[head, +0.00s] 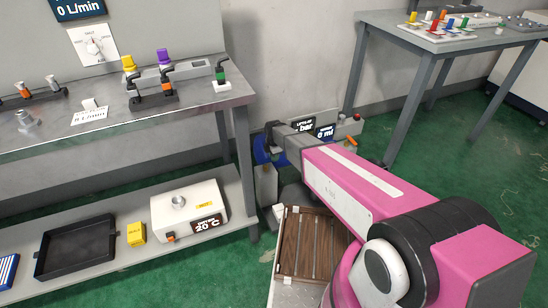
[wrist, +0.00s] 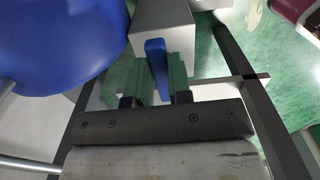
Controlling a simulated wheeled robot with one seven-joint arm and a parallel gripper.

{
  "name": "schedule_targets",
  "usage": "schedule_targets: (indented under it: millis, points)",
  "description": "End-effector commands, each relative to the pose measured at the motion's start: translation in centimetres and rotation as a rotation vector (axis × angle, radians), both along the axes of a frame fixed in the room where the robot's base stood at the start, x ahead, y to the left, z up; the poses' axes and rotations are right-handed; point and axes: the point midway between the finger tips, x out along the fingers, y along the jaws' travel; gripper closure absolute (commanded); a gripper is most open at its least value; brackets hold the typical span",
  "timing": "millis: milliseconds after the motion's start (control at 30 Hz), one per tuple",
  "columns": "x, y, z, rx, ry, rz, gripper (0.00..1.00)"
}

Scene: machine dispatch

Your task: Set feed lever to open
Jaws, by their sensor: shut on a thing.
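In the wrist view a blue lever (wrist: 155,56) sticks out from a light grey box (wrist: 162,22). My gripper (wrist: 160,82) has its green-padded fingers on either side of the blue lever and is shut on it. No label on this lever is readable. In the head view my pink arm reaches down to a low machine behind the wooden crate, and my wrist hides the lever and the fingertips there. A black display (head: 325,132) shows at that machine.
A large blue rounded tank (wrist: 58,40) stands close left of my gripper. A slatted wooden crate (head: 306,241) lies below my arm. A grey bench (head: 190,110) with several small levers stands left, and a table (head: 440,42) stands back right. Green floor is clear at right.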

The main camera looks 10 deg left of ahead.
Motion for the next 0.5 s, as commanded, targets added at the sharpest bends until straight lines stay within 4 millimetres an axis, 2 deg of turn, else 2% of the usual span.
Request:
schedule_targets:
  millis: [267,300,367,500]
  points:
    - [0.03,0.08,0.08,0.002,-0.001,0.004,1.00]
    - [0.03,0.08,0.08,0.002,-0.001,0.004,0.75]
    - [0.02,0.07,0.06,0.002,-0.001,0.003,0.55]
    - [0.02,0.05,0.04,0.001,0.000,0.002,0.55]
